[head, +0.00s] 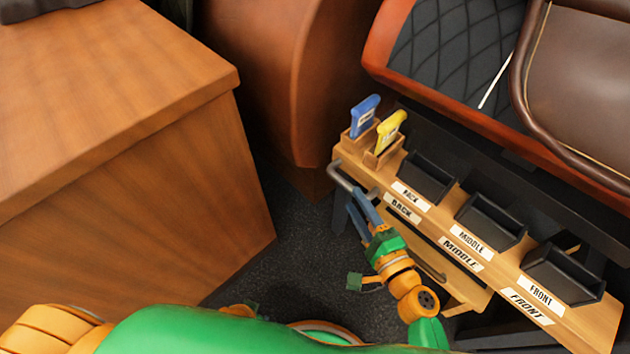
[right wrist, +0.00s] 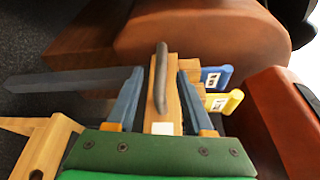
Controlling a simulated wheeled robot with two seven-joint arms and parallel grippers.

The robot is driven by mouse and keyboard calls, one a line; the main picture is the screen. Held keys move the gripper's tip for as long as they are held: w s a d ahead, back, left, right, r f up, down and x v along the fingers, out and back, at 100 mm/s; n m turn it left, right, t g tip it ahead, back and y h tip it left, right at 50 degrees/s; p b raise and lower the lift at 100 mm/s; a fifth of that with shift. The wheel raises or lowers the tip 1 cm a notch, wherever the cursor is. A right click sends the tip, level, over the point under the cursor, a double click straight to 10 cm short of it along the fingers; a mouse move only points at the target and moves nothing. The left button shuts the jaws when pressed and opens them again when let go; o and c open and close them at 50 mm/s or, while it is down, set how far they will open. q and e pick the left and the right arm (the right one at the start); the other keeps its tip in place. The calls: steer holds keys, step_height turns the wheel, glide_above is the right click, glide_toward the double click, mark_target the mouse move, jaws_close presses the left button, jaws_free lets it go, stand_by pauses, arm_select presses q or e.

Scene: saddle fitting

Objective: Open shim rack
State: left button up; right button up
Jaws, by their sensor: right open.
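The shim rack (head: 465,240) is a long wooden bench at the right of the head view, with labels reading BACK, MIDDLE and FRONT. A grey bar handle (head: 352,180) sticks out at its left end. My right gripper (head: 359,206) is open just below this handle, its blue fingers pointing up at the rack. In the right wrist view the handle (right wrist: 161,78) stands between the two open fingers (right wrist: 157,90), with a gap visible on each side. Whether either finger touches it cannot be told.
A blue shim (head: 364,115) and a yellow shim (head: 390,131) stand in wooden holders on the rack. Several black bins (head: 490,220) sit along it. A quilted saddle (head: 450,50) is behind. A large wooden block (head: 130,190) stands left, with dark floor (head: 295,235) between.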

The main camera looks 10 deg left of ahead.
mark_target(345, 181)
steer(key=x, duration=0.7)
steer(key=shift+d+r, duration=0.1)
jaws_close()
stand_by(1.1)
